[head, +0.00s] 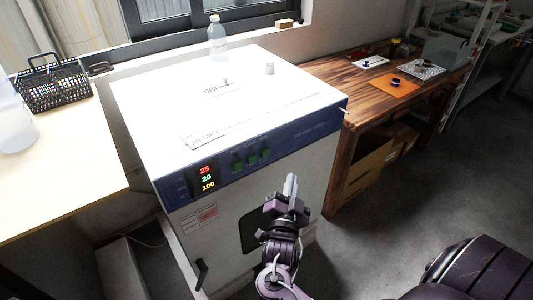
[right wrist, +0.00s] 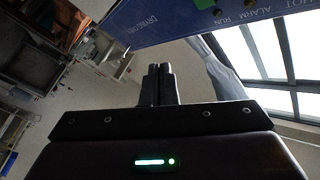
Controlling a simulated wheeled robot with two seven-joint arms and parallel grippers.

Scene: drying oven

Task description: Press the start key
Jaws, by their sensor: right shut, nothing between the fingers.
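The drying oven (head: 230,110) is a white box with a blue control strip (head: 300,133) along its front top edge. A display (head: 206,178) shows 25, 20 and 100. Several small green keys (head: 252,158) sit right of it; their labels are too small to read, so I cannot tell which is start. My right gripper (head: 291,185) is shut and empty, in front of the oven, below and right of the keys, apart from them. In the right wrist view its fingertips (right wrist: 159,70) are together, and the blue panel (right wrist: 165,20) crosses the top with a green key (right wrist: 203,3). My left gripper is not in view.
A dark handle (head: 201,273) sticks out from the oven front. A wooden table (head: 335,75) with small items stands to the right, and a pale table (head: 75,165) to the left.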

